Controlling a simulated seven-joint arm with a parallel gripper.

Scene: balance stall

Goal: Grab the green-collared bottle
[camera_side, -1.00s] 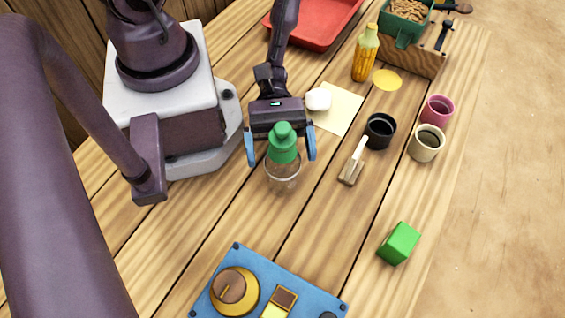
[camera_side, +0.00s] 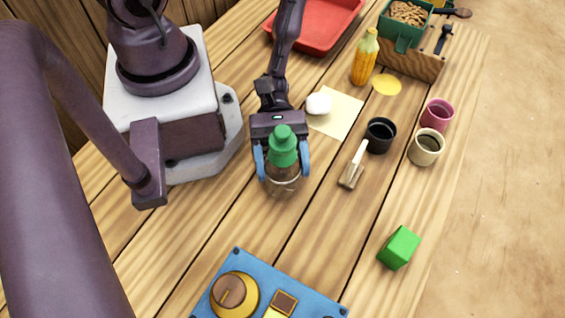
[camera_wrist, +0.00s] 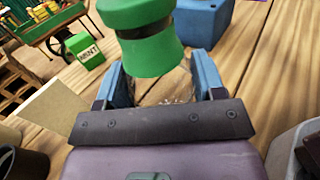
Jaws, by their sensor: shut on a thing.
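The green-collared bottle (camera_side: 283,148) stands upright on the wooden table, with a green cap and collar over a clear body. My gripper (camera_side: 282,170) is shut on it, one blue finger on each side just below the collar. In the wrist view the green collar (camera_wrist: 150,45) fills the top middle, and my gripper (camera_wrist: 165,85) has its blue fingers on both sides of the bottle. The lower body of the bottle is mostly hidden there behind the gripper's front.
A white round object (camera_side: 319,104) lies on a pale sheet behind. A blue panel (camera_side: 262,270) and a green block (camera_side: 399,247) are in front.

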